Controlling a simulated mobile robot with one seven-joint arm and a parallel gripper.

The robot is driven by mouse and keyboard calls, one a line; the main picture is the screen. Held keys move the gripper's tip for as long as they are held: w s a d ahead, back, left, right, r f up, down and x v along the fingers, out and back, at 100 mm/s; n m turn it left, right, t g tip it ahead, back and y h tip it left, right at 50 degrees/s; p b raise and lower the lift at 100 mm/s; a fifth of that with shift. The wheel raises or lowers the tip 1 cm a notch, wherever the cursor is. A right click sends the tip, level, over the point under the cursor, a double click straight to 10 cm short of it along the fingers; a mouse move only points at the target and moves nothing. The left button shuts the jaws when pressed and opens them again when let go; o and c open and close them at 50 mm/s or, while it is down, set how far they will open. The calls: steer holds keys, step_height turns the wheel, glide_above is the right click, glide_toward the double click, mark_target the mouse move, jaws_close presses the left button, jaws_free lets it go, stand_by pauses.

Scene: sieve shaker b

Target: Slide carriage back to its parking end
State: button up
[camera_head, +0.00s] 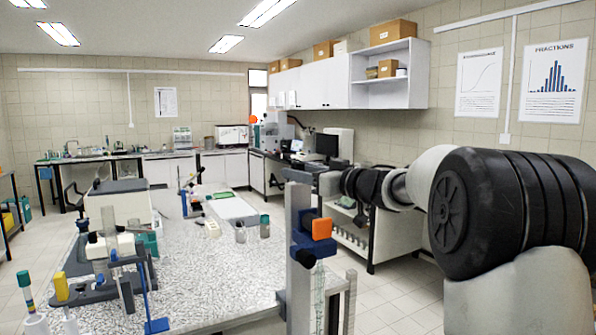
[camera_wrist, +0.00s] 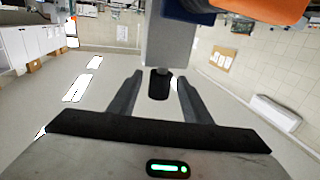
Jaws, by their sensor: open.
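The carriage looks to be the blue block (camera_head: 303,243) with an orange block (camera_head: 321,229) on its side. It sits partway down a grey upright post (camera_head: 298,205) at the table's front right corner. In the wrist view, which looks upside down, the blue part (camera_wrist: 187,10) and orange part (camera_wrist: 262,9) show at the top edge. My gripper (camera_wrist: 157,82) is open near the top of the post, above the carriage. Its two dark fingers are spread to either side of a dark piece (camera_wrist: 160,87) at the post's end. I cannot tell whether they touch it.
A shorter grey post (camera_head: 349,300) stands right of the tall one. White shelving (camera_head: 362,235) is behind my arm. Open floor lies at right.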

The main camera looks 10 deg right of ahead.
steer(key=shift+w+a, duration=0.4)
steer(key=shift+w, duration=0.2)
jaws_close()
